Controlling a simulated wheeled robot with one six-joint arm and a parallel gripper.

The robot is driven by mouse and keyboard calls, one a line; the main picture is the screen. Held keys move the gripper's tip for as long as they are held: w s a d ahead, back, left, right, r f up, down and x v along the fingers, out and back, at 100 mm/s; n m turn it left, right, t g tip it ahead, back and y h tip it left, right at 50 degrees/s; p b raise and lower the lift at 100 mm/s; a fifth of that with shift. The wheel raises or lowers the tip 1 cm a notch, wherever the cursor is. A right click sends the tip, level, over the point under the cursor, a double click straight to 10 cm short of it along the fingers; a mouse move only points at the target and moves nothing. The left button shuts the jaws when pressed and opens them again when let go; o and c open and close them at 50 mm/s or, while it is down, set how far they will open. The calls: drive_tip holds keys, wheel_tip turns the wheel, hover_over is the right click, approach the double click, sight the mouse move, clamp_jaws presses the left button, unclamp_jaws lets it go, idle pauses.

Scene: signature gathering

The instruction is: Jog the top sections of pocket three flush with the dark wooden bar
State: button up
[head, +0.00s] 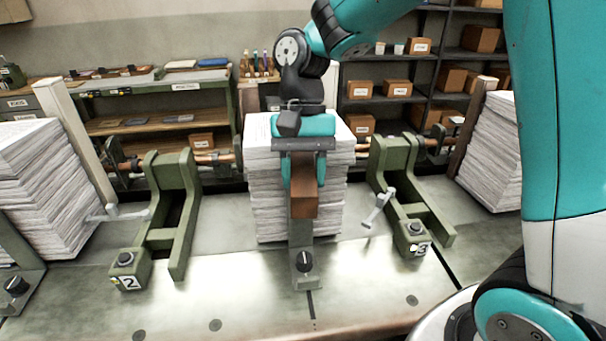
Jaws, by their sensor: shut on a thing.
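My gripper (303,172) is shut on the dark wooden bar (304,200), a brown block held upright against or just in front of the middle paper stack (265,190). I cannot tell whether the bar touches the paper. The stack is tall, with many white sections whose edges look slightly uneven. My gripper hides the middle of its top and front. A plate marked 3 (420,248) is on the green frame to the right of this stack. A plate marked 2 (127,283) is on the green frame to the left.
Other paper stacks stand at the left (40,190) and right (492,150). Green frames (168,215) with metal levers (378,208) flank the middle stack. Shelves (165,120) with boxes line the back.

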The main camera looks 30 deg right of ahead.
sight(300, 157)
idle(0.3)
drive_tip(key=shift+w+d+p, duration=0.3)
drive_tip(key=shift+w+p, duration=0.2)
drive_tip(key=shift+w, duration=0.4)
drive_tip(key=shift+w+d+p, duration=0.25)
drive_tip(key=shift+w+p, duration=0.2)
drive_tip(key=shift+w, duration=0.4)
drive_tip(key=shift+s+a+r+p, duration=0.25)
drive_tip(key=shift+s+r+p, duration=0.1)
drive_tip(key=shift+s, duration=0.4)
drive_tip(key=shift+s+a+r+p, duration=0.25)
drive_tip(key=shift+s+p, duration=0.05)
drive_tip(key=shift+s, duration=0.45)
drive_tip(key=shift+s+a+r+p, duration=0.25)
drive_tip(key=shift+s+r+p, duration=0.1)
drive_tip(key=shift+s, duration=0.4)
drive_tip(key=shift+s+a, duration=0.2)
drive_tip(key=shift+s, duration=0.45)
